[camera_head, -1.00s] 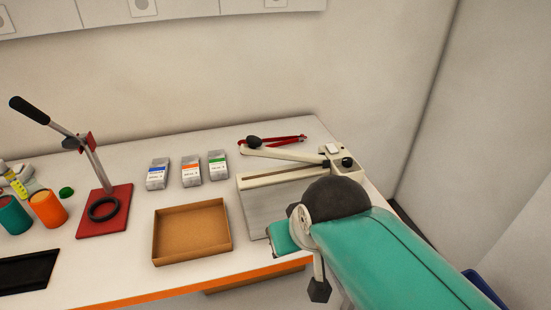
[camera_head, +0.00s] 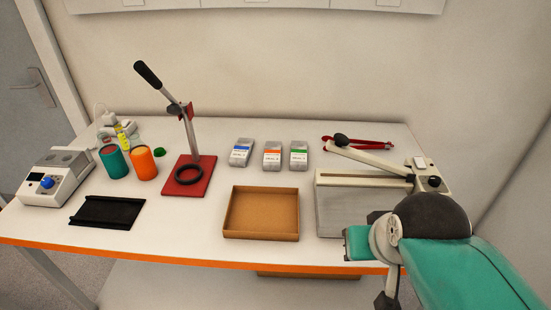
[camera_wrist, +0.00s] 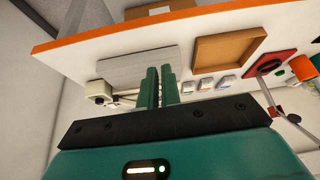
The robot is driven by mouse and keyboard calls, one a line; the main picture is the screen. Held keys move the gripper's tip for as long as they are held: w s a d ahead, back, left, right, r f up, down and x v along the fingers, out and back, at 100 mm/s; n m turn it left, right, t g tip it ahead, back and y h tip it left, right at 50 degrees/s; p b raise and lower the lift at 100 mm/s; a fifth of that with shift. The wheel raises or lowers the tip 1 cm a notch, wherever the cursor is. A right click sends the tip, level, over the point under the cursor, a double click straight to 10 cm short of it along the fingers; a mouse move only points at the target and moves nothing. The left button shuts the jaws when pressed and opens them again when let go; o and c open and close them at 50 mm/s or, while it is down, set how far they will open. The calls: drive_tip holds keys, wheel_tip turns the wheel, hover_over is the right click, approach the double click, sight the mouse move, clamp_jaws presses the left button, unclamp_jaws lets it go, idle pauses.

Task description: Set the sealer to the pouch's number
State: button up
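The cream sealer (camera_head: 372,158) stands at the right end of the table, with a long lever arm, a grey front plate and a dark knob (camera_head: 434,182). The number at the knob is too small to read. Three silver pouches lie behind the cardboard tray, with blue (camera_head: 241,152), orange (camera_head: 272,155) and green (camera_head: 299,155) labels; their print is unreadable. In the wrist view, which is upside down, my gripper (camera_wrist: 160,72) has its green fingers close together with nothing between them. The sealer (camera_wrist: 100,90) is beyond them. My arm hides the sealer's front right in the head view.
A cardboard tray (camera_head: 261,236) sits at the front middle. A red-based lever press (camera_head: 188,188), teal (camera_head: 114,162) and orange (camera_head: 144,164) cups, a black tray (camera_head: 107,212) and a grey device with a blue knob (camera_head: 52,190) stand left. Red-handled tool (camera_head: 365,143) lies behind the sealer.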

drive_tip(key=o, duration=0.9)
drive_tip(key=w+d+r+n+g+h, duration=0.1)
drive_tip(key=w+d+r+n, duration=0.15)
drive_tip(key=w, duration=0.35)
drive_tip(key=w+d+r+n+g+h, duration=0.1)
drive_tip(key=w+r, duration=0.3)
drive_tip(key=w, duration=0.1)
drive_tip(key=n+g+y, duration=0.2)
drive_tip(key=n+g, duration=0.2)
drive_tip(key=n, duration=0.3)
hover_over(435, 178)
wheel_tip(435, 178, down, 3)
wheel_tip(435, 178, down, 13)
drive_tip(key=shift+f, duration=0.15)
